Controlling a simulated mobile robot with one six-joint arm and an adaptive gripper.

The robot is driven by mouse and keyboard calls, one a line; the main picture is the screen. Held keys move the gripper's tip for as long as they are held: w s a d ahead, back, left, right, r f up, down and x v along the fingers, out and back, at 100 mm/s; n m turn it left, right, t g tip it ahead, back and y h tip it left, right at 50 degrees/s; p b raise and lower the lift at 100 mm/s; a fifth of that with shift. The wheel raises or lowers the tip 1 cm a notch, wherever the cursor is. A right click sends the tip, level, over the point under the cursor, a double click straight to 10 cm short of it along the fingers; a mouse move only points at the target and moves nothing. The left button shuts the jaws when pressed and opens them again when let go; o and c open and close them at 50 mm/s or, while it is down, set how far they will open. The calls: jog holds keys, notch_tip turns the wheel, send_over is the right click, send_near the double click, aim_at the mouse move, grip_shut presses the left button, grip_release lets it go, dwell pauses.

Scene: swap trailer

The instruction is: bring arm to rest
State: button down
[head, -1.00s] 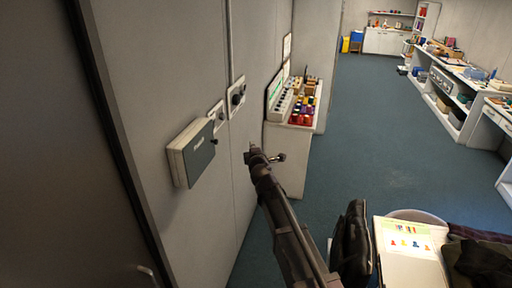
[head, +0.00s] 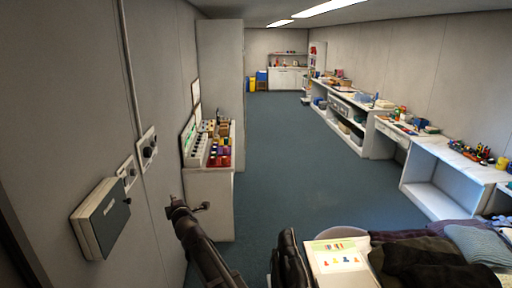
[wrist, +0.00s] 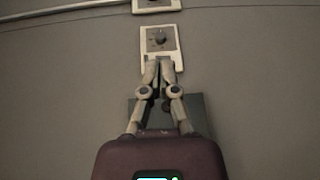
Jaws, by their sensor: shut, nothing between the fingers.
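My gripper (head: 176,201) is at the end of my raised arm in the head view, in front of the left wall. In the wrist view my gripper (wrist: 159,62) has its two fingertips together, with nothing between them. The fingertips overlap the lower part of a white wall plate with a dark knob (wrist: 160,40); I cannot tell how far they are from it. A dark grey panel (wrist: 193,108) shows behind the fingers.
A grey wall box (head: 103,218) and two knob plates (head: 127,174) (head: 148,149) are on the left wall. A cabinet (head: 210,205) bears a control panel and coloured items. White benches (head: 440,190) line the right. Dark cloths (head: 420,265) lie front right. The blue floor (head: 300,160) between is open.

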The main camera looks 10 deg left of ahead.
jog(key=d+f+m+g+h+b, duration=0.1)
jog(key=d+f+m+h+b, duration=0.3)
jog(key=d, duration=0.7)
jog(key=d+f+m+g+h+p, duration=0.1)
jog(key=d+f+m+g+h, duration=0.15)
jog(key=d+f+m, duration=0.65)
jog(key=d+f+m+h+b, duration=0.1)
jog(key=d+f+h+b, duration=0.2)
jog(key=d, duration=1.1)
jog(key=s+d+f+m+g+b, duration=0.2)
jog(key=s+d+f+m+g, duration=0.3)
jog(key=s+d, duration=0.5)
jog(key=s+d+f+m+g+b, duration=0.2)
jog(key=s+d+f+m+g, duration=0.3)
jog(key=s+d, duration=0.6)
jog(key=shift+f+m+g, duration=0.35)
jog(key=shift+f+m, duration=0.15)
jog(key=shift+f, duration=0.25)
jog(key=shift+d+h, duration=0.1)
jog(key=shift+h, duration=0.15)
